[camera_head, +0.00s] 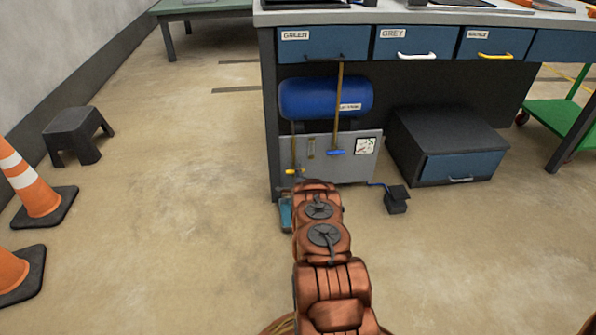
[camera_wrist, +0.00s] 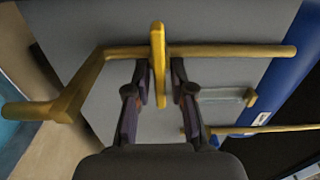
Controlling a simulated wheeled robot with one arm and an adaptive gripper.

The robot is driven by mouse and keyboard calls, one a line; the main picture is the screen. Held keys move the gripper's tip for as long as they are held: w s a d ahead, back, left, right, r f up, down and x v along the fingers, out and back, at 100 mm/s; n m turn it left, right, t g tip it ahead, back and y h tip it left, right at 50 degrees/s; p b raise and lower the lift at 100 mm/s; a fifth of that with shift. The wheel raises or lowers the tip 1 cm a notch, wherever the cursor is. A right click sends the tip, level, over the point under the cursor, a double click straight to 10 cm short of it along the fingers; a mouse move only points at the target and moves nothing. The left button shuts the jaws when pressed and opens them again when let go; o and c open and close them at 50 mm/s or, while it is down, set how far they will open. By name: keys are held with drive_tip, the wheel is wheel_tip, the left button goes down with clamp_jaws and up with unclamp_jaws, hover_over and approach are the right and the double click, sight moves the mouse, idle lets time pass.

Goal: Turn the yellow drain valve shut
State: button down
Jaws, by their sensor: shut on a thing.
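The yellow drain valve handle (camera_wrist: 158,50) sits on a brass pipe (camera_wrist: 235,51) in the wrist view. The handle lies crosswise to the pipe. My gripper (camera_wrist: 158,72) has one finger on each side of the handle and is shut on it. In the head view the yellow handle (camera_head: 293,171) shows small at the lower left of a grey panel (camera_head: 367,145), on the left upright pipe. My copper-coloured arm reaches toward it there and hides the gripper.
A blue tank (camera_head: 325,98) hangs above the panel. A second pipe carries a blue handle (camera_head: 335,153). A teal container (camera_head: 285,214) stands below. A black box (camera_head: 396,200) is on the floor right of my arm.

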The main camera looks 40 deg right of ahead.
drive_tip(key=shift+s+d, duration=0.1)
idle(0.4)
drive_tip(key=c, duration=1.2)
unclamp_jaws()
drive_tip(key=shift+c, duration=0.2)
drive_tip(key=v, duration=1.2)
